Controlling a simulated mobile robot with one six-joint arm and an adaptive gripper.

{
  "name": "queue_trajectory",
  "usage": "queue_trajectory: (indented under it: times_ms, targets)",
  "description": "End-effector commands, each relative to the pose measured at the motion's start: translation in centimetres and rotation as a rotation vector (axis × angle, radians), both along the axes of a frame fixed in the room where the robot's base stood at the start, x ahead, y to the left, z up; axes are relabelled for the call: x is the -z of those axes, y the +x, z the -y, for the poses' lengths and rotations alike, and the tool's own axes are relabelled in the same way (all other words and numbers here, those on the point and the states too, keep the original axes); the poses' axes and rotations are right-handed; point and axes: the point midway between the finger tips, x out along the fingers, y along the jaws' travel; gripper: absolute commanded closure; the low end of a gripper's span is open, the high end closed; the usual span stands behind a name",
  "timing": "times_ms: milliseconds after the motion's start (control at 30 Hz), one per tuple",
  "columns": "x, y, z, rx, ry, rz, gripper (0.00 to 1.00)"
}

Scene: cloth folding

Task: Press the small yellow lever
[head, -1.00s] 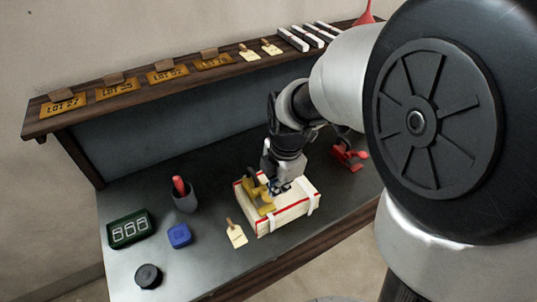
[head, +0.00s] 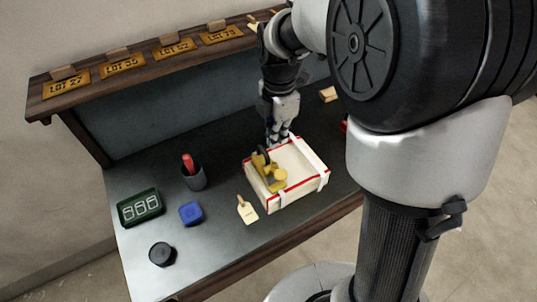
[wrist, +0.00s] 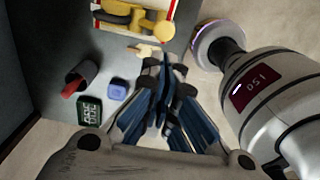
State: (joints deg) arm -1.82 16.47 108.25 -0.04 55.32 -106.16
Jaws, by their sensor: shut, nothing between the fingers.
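A yellow device (head: 268,174) with a small lever and a dark round part stands on the left part of a white box with red edging (head: 300,172). In the wrist view the yellow device (wrist: 138,18) shows at the top edge, partly cut off, on the box. My gripper (head: 277,140) is at the back edge of the box, beside the device and apart from the lever as far as I can see. In the wrist view its blue-padded fingers (wrist: 163,75) are together with nothing between them. Whether the fingertips touch the box is unclear.
On the grey table stand a cup with a red-handled tool (head: 193,175), a blue block (head: 191,213), a green-framed display (head: 140,207), a black knob (head: 162,254) and a paper tag (head: 246,209). A wooden shelf with lot cards (head: 122,66) runs along the back.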

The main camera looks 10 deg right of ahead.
Motion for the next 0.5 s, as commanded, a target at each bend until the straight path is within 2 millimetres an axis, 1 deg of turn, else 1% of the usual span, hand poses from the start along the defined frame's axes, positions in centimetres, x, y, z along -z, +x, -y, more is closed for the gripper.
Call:
queue_trajectory:
  times_ms: [233,333,433,500]
  targets:
    - [0.0,0.0,0.0,0.000,0.000,0.000,1.00]
    - [0.3,0.0,0.0,0.000,0.001,-0.001,1.00]
    - [1.3,-0.1,0.0,0.000,0.000,-0.003,1.00]
    - [2.5,-0.1,0.0,0.000,0.001,-0.004,1.00]
